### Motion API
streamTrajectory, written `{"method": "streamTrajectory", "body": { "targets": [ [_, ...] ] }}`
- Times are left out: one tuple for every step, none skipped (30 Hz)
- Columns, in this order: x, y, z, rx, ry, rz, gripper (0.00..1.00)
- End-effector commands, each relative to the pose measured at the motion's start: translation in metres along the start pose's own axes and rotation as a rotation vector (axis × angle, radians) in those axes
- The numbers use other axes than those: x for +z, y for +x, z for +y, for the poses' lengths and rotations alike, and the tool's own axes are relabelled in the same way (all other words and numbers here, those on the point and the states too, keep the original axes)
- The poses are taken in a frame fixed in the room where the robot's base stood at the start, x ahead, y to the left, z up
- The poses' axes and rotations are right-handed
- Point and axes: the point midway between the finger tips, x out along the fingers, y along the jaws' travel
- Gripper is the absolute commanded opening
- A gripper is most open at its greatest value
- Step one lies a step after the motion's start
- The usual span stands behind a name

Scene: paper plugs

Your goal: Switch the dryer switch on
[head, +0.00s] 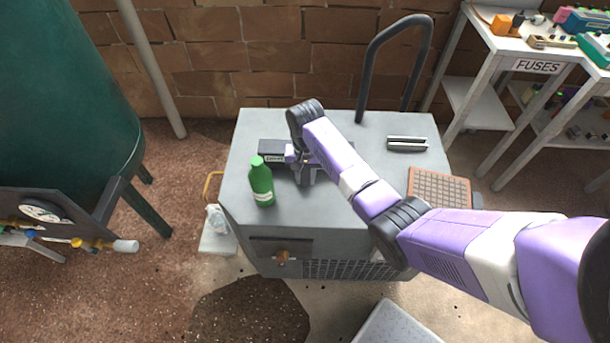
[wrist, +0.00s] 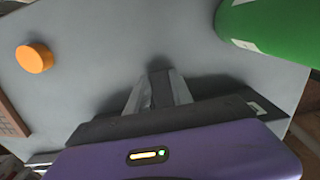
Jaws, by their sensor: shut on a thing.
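A dark box (head: 270,148) with a small pale label sits on top of the grey cabinet, partly hidden by my arm. The label is too small to read, so I cannot tell whether this is the dryer switch. My gripper (head: 306,176) points down at the right end of this box. In the wrist view my gripper (wrist: 160,82) is shut on a small dark piece (wrist: 161,92) between its pale fingers. Whether that piece is the switch's lever, and which way it is set, I cannot tell.
A green bottle (head: 261,184) stands upright close to the left of my gripper. An orange round piece (wrist: 34,58) sits on the grey cabinet top (head: 345,235).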

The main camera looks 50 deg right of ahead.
Motion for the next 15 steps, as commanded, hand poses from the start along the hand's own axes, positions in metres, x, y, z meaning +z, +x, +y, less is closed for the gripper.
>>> {"method": "streamTrajectory", "body": {
  "targets": [
    [0.0,0.0,0.0,-0.001,0.0,0.0,0.08],
    [0.0,0.0,0.0,-0.001,0.0,0.0,0.08],
    [0.0,-0.001,0.0,-0.001,0.0,0.0,0.08],
    [0.0,-0.001,0.0,-0.001,0.0,0.0,0.08],
    [0.0,-0.001,0.0,-0.001,0.0,0.0,0.08],
    [0.0,-0.002,0.0,-0.001,0.0,0.001,0.08],
    [0.0,-0.003,0.0,-0.001,0.0,0.001,0.08],
    [0.0,-0.004,0.0,-0.001,0.0,0.001,0.08],
    [0.0,-0.005,0.0,-0.001,0.0,0.001,0.08],
    [0.0,-0.006,0.0,-0.001,0.0,0.001,0.08],
    [0.0,-0.007,0.0,-0.001,0.0,0.001,0.08],
    [-0.001,-0.008,-0.001,-0.001,0.0,0.002,0.08],
    [-0.001,-0.009,-0.001,-0.001,0.0,0.002,0.08],
    [-0.001,-0.01,-0.001,-0.001,0.0,0.002,0.08],
    [-0.001,-0.011,-0.001,-0.001,0.0,0.003,0.08]
  ]
}}
